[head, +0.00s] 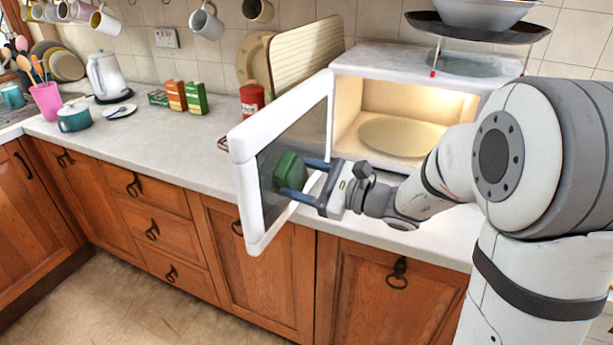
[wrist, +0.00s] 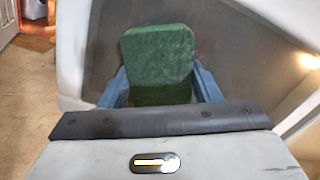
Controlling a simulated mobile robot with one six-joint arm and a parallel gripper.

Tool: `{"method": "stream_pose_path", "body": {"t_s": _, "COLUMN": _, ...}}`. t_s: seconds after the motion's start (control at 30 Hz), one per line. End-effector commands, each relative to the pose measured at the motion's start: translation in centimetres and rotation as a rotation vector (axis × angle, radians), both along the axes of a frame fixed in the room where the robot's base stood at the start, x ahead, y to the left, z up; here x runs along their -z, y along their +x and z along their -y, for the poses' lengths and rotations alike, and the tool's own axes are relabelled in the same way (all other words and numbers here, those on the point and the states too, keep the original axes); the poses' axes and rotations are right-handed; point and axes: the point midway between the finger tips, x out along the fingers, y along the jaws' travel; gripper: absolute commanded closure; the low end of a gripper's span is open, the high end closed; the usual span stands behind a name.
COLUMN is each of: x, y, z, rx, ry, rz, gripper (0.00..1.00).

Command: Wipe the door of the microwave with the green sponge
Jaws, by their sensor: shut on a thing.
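The microwave (head: 380,58) stands on the counter with its lit inside showing. Its door (head: 240,145) is swung wide open, with a white frame and a dark window; the door also shows in the wrist view (wrist: 235,60). My gripper (head: 303,178) is shut on the green sponge (head: 289,170), at the inner side of the door. In the wrist view the sponge (wrist: 158,60) sits between the blue fingers, in front of the dark window. I cannot tell for sure whether the sponge touches the window.
A red tin (head: 252,99), several small boxes (head: 185,97), a kettle (head: 108,75) and a teal pot (head: 74,117) stand on the counter left of the door. A dark tray with a bowl (head: 490,14) is above the microwave. The door's lower corner overhangs the counter's front edge.

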Motion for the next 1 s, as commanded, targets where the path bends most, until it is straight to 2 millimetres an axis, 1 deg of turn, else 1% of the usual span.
{"method": "stream_pose_path", "body": {"t_s": 0.03, "x": 0.0, "y": -0.2, "z": -0.2, "rx": -0.010, "ry": 0.000, "rz": 0.002, "gripper": 0.67}}
{"method": "stream_pose_path", "body": {"t_s": 0.13, "x": 0.0, "y": 0.2, "z": 0.0, "rx": -0.010, "ry": 0.000, "rz": 0.001, "gripper": 0.67}}
{"method": "stream_pose_path", "body": {"t_s": 0.4, "x": -0.1, "y": 2.6, "z": 1.2, "rx": -0.003, "ry": 0.000, "rz": 0.002, "gripper": 0.67}}
{"method": "stream_pose_path", "body": {"t_s": 0.6, "x": 0.0, "y": 3.6, "z": 1.7, "rx": -0.001, "ry": 0.000, "rz": 0.002, "gripper": 0.67}}
{"method": "stream_pose_path", "body": {"t_s": 0.83, "x": 0.0, "y": 3.5, "z": 1.9, "rx": 0.000, "ry": 0.000, "rz": 0.001, "gripper": 0.67}}
{"method": "stream_pose_path", "body": {"t_s": 1.0, "x": 0.0, "y": 2.6, "z": 1.4, "rx": -0.003, "ry": 0.000, "rz": 0.002, "gripper": 0.67}}
